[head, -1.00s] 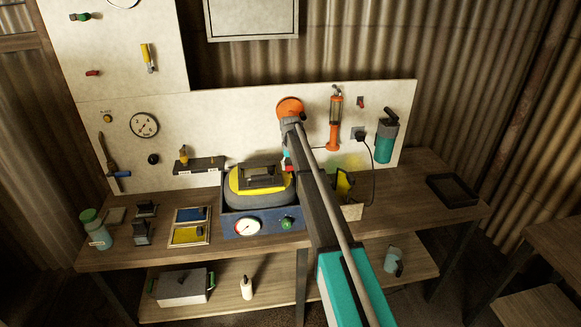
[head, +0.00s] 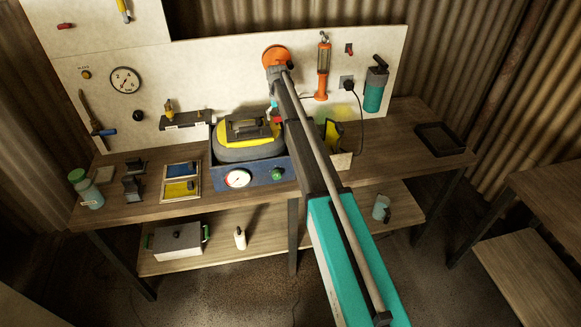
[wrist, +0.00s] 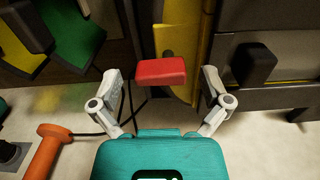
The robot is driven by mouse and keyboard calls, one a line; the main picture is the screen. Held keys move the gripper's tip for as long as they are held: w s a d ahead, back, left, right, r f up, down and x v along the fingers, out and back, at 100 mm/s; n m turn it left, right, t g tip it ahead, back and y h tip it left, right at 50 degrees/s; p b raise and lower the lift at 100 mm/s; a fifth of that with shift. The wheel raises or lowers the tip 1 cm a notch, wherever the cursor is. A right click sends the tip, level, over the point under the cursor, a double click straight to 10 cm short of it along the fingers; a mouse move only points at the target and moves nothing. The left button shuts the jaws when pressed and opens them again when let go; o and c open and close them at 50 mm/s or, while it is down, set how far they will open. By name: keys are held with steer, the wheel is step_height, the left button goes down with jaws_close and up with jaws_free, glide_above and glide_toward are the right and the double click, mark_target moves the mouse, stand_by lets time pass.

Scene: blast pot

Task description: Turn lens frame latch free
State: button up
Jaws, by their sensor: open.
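A red block (wrist: 161,72), apparently the latch handle, is between my gripper's fingertips in the wrist view. A yellow upright plate (wrist: 196,45) is behind it. My gripper (wrist: 160,80) is open, one finger on each side of the block, with visible gaps on both sides. In the head view, a small red piece (head: 278,120) shows at the right edge of the yellow-and-grey hood (head: 249,138), which sits in a blue box. My gripper (head: 274,107) is there, largely hidden by my arm. The latch's pivot is not clear.
A yellow-and-green holder (wrist: 68,38) stands near my fingers. A dark knob (wrist: 253,63) is on the other side. An orange lamp (head: 322,72) hangs on the white back board. Framed blue and yellow panels (head: 180,181) lie on the bench (head: 405,160). The bench's right is mostly clear.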

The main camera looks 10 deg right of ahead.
steer(key=m, duration=0.4)
steer(key=shift+s, duration=0.15)
steer(key=m, duration=0.4)
steer(key=shift+s+a+m, duration=0.1)
steer(key=shift+a+m, duration=0.05)
steer(key=shift+m, duration=0.15)
steer(key=m, duration=0.4)
steer(key=shift+s+a, duration=0.1)
steer(key=shift+a, duration=0.05)
steer(key=m, duration=0.4)
steer(key=shift+a+m, duration=0.15)
steer(key=shift+m, duration=0.25)
step_height(320, 180, up, 14)
steer(key=p, duration=1.4)
steer(key=s+f+n+b, duration=0.6)
steer(key=s+f+b, duration=0.4)
steer(key=s, duration=0.5)
steer(key=s+f+n+b, duration=0.5)
steer(key=s+f+b, duration=0.5)
steer(key=s, duration=0.5)
steer(key=shift+s+n, duration=0.15)
steer(key=shift+n, duration=0.25)
